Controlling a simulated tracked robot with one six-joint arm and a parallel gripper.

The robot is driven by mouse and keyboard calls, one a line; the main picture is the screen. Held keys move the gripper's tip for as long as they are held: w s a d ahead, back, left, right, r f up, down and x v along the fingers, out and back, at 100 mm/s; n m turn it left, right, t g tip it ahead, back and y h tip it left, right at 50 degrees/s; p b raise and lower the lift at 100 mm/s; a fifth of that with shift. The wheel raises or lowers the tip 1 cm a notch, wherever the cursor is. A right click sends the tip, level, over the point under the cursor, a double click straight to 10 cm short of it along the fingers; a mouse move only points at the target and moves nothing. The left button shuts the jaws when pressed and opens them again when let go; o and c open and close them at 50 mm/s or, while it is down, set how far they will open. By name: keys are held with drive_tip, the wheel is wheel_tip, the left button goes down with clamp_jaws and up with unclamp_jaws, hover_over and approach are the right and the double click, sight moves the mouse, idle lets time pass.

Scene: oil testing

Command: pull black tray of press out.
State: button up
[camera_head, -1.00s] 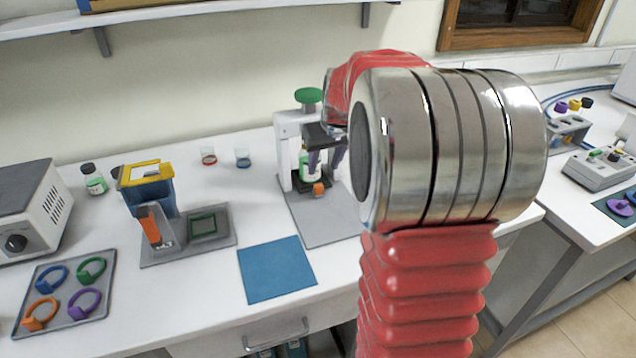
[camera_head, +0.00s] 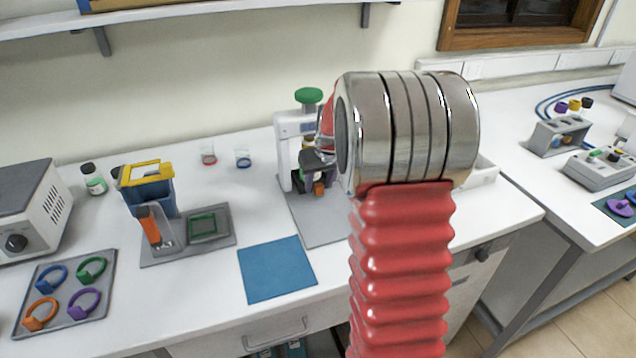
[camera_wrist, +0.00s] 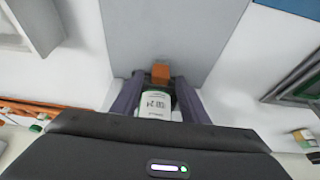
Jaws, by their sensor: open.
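The press (camera_head: 284,150) is a white frame with a green knob (camera_head: 308,96) on a grey base plate (camera_head: 322,228). Its black tray is mostly hidden behind my gripper (camera_head: 319,166); the tray's orange handle (camera_head: 319,188) shows at the front. In the wrist view the orange handle (camera_wrist: 160,73) lies between the tips of my open gripper (camera_wrist: 158,80), one purple-grey finger on each side. A white-labelled bottle (camera_wrist: 157,104) also shows between the fingers. I cannot tell whether either finger touches the handle.
A blue mat (camera_head: 277,270) lies left of the base plate. A grey tray with a blue container (camera_head: 150,190) stands further left, beside coloured rings on a tray (camera_head: 30,292). Two small beakers (camera_head: 243,158) stand behind. The grey plate in front of the press is clear.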

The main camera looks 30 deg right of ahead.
drive_tip(key=shift+c, duration=0.6)
clamp_jaws()
drive_tip(key=shift+a, duration=0.15)
drive_tip(key=shift+s, duration=0.15)
drive_tip(key=s+a, duration=0.1)
drive_tip(key=s, duration=0.4)
drive_tip(key=s+a, duration=0.1)
drive_tip(key=s, duration=0.4)
drive_tip(key=s+a, duration=0.2)
drive_tip(key=s, duration=0.3)
drive_tip(key=shift+s, duration=0.25)
drive_tip(key=shift+o, duration=0.6)
unclamp_jaws()
drive_tip(key=shift+s, duration=0.1)
